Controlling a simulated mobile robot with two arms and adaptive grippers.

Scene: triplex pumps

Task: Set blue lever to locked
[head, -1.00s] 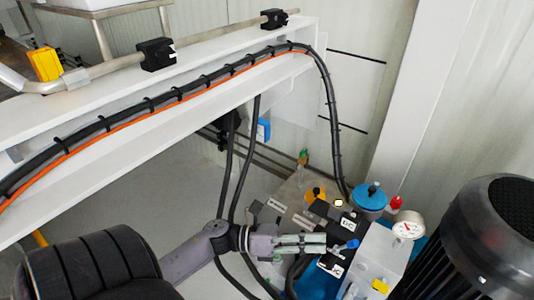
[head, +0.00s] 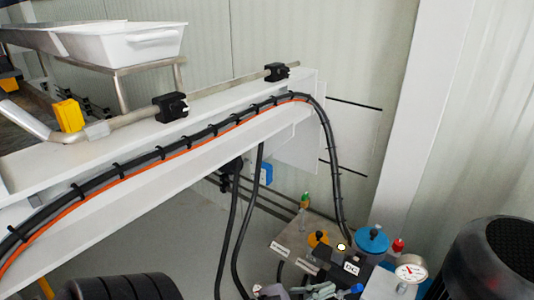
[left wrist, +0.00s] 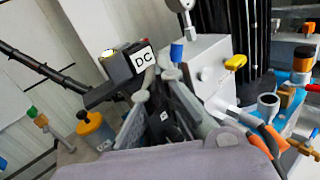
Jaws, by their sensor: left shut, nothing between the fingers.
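The blue-tipped lever (head: 357,288) is low in the head view, on the pump's valve block beside the DC label. In the left wrist view a blue tip (left wrist: 176,52) stands just right of the DC label, in front of the pale block. My left gripper (head: 326,291) is shut and empty at the bottom edge of the head view. Its fingertips are just left of the blue tip; I cannot tell whether they touch the lever. In the left wrist view the fingers (left wrist: 153,88) point towards the blue tip. The lever's base is hidden. My right gripper is not in view.
A pressure gauge (head: 411,268), a red knob (head: 398,245) and a blue cap (head: 372,239) stand close to the lever. A black finned motor (head: 490,262) is at right. Black hoses (head: 335,165) hang from a white beam (head: 200,160) above and behind the pump.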

